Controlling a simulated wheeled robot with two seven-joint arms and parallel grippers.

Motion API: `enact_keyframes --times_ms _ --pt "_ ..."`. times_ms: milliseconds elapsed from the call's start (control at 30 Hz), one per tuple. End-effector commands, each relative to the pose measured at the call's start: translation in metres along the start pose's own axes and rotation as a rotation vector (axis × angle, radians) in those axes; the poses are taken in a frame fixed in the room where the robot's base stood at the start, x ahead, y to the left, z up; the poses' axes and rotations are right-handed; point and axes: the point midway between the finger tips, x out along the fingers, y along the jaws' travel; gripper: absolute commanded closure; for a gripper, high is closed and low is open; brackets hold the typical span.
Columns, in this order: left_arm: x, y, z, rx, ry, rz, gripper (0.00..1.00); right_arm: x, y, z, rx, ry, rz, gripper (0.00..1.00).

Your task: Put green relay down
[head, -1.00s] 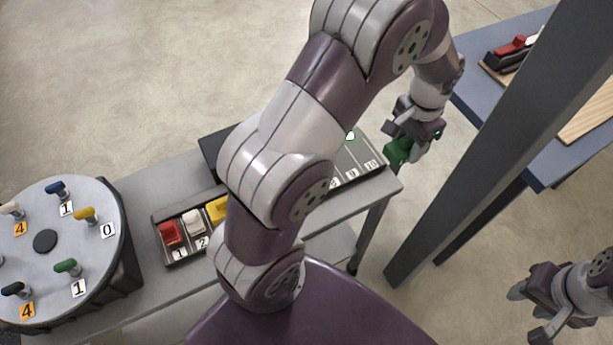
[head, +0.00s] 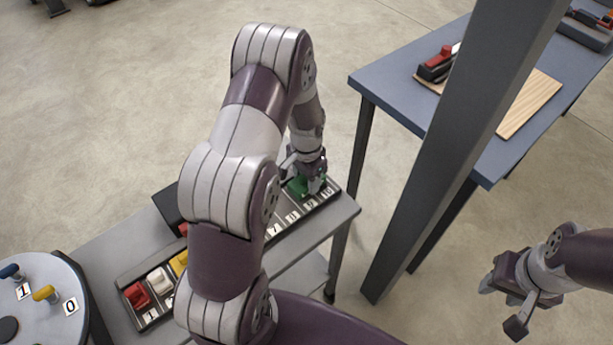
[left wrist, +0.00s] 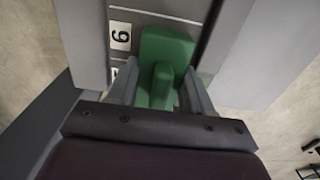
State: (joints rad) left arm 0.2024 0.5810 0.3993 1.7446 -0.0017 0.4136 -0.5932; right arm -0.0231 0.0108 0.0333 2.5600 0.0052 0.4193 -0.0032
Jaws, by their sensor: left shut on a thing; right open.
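The green relay (head: 301,187) is in my left gripper (head: 312,180), at the right part of the long numbered strip (head: 272,231) on the grey table. In the left wrist view the green relay (left wrist: 163,66) sits between the two fingers, beside a label that reads 6 or 9. I cannot tell whether its underside touches the strip. My right gripper (head: 512,300) is open and empty at the lower right, away from the table.
Red (head: 137,295), white (head: 159,279) and yellow (head: 179,262) relays sit at the strip's left end. A round dial table (head: 50,325) stands at the lower left. A dark post (head: 450,150) and a blue table (head: 400,85) stand to the right.

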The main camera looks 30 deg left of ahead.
Motion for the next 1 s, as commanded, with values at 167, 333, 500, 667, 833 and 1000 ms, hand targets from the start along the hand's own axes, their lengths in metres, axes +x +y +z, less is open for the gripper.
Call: enact_keyframes --times_ms 167,333,500,667,833,1000 --pt "0.004 0.0 0.0 0.0 0.0 0.0 0.84 0.003 0.0 0.0 0.0 0.0 0.0 0.57" --pt "0.003 0.0 0.0 0.0 -0.001 0.0 0.24 0.002 0.0 0.0 0.0 0.0 0.0 0.57" --pt "0.003 0.0 0.0 0.0 -0.001 0.0 0.24 0.002 0.0 0.0 0.0 0.0 0.0 0.57" --pt "-0.013 0.0 -0.001 0.0 0.003 -0.002 0.24 0.001 0.0 0.0 0.0 0.0 0.0 0.57" --pt "-0.058 -0.001 -0.001 0.0 0.005 -0.003 0.24 0.004 0.0 0.001 0.0 0.0 0.0 0.57" --pt "-0.098 0.0 -0.001 0.0 0.003 -0.002 0.24 0.006 0.0 0.001 0.0 0.0 0.0 0.57"
